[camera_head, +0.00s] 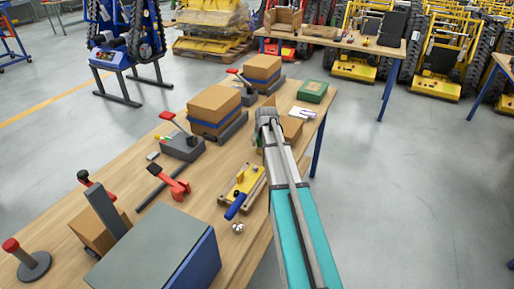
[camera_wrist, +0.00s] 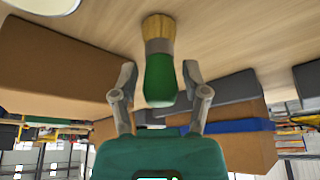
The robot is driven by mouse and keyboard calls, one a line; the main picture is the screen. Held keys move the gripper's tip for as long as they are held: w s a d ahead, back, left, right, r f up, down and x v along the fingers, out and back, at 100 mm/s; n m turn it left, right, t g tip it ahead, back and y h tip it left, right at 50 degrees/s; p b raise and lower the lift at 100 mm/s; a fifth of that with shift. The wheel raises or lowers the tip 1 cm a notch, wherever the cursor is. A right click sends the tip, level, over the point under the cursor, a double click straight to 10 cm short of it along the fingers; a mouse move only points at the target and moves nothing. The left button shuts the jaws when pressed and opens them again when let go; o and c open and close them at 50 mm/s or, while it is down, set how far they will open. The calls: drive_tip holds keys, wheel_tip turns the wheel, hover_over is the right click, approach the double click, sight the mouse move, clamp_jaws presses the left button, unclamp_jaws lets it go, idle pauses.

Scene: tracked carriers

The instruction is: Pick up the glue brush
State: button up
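The glue brush (camera_wrist: 159,60) shows in the wrist view, with yellow bristles, a grey ferrule and a green handle. The bristles point to the top of the picture, toward the wooden table. My gripper (camera_wrist: 160,78) is open, with one finger on each side of the green handle. A gap shows between the handle and each finger, so the gripper does not hold it. In the head view my gripper (camera_head: 266,117) is over the right part of the table (camera_head: 140,219); I cannot make out the brush there.
Cardboard boxes on grey bases (camera_head: 213,106) stand left of my gripper, with another box (camera_head: 291,128) close to its right. A green box (camera_head: 312,91) lies beyond. A yellow clamp (camera_head: 243,182) and a red-handled tool (camera_head: 172,183) lie nearer. Open floor is at right.

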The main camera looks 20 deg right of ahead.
clamp_jaws()
drive_tip(key=shift+r, duration=0.1)
wheel_tip(320, 180, up, 2)
drive_tip(key=p, duration=0.2)
drive_tip(key=shift+r+p, duration=0.25)
drive_tip(key=shift+p, duration=0.1)
drive_tip(key=s+d+r+p, duration=1)
drive_tip(key=shift+r, duration=0.15)
idle(0.7)
